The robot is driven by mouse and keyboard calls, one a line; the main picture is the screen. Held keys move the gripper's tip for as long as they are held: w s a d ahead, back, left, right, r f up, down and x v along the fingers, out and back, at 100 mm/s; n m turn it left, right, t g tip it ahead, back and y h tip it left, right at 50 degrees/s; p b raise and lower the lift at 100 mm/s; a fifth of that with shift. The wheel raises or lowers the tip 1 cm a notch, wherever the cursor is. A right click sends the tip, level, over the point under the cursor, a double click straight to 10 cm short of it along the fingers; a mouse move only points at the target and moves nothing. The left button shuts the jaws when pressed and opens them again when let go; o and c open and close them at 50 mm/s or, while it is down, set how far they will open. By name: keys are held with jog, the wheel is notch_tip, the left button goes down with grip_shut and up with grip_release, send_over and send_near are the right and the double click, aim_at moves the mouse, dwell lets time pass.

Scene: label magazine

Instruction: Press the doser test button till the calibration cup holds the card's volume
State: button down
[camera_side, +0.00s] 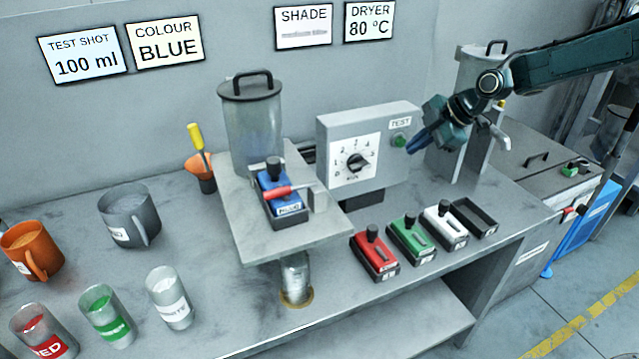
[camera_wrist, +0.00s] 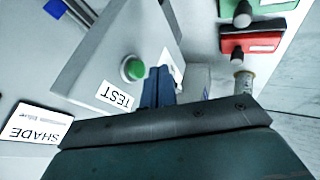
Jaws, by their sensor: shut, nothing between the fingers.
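The green test button (camera_side: 399,140) sits on the grey doser control box (camera_side: 336,128) under the TEST label; in the wrist view the button (camera_wrist: 133,68) is just left of my fingers. My gripper (camera_side: 412,148) is shut and empty, its tips close to the button's right side; whether they touch is unclear. In the wrist view my gripper (camera_wrist: 157,80) has its fingers together. The calibration cup (camera_side: 295,280) stands under the doser shelf; its fill level cannot be read. The TEST SHOT card (camera_side: 84,56) reads 100 ml. A blue cartridge (camera_side: 283,200) sits on the shelf.
Red (camera_side: 374,255), green (camera_side: 418,239) and white (camera_side: 445,226) cartridges stand right of the shelf beside an empty black tray (camera_side: 474,217). Mugs and labelled cups stand at left. A lidded hopper (camera_side: 251,122) rises behind the shelf.

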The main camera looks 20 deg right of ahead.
aim_at(403, 139)
jog(key=shift+w, duration=0.85)
jog(key=shift+w, duration=1.1)
jog(key=shift+s, duration=0.1)
jog(key=shift+s, duration=0.6)
jog(key=s+f+v, duration=0.1)
jog(key=s+v, duration=0.1)
jog(key=v, duration=0.9)
jog(key=shift+s+a+r, duration=0.15)
jog(key=shift+s, duration=0.2)
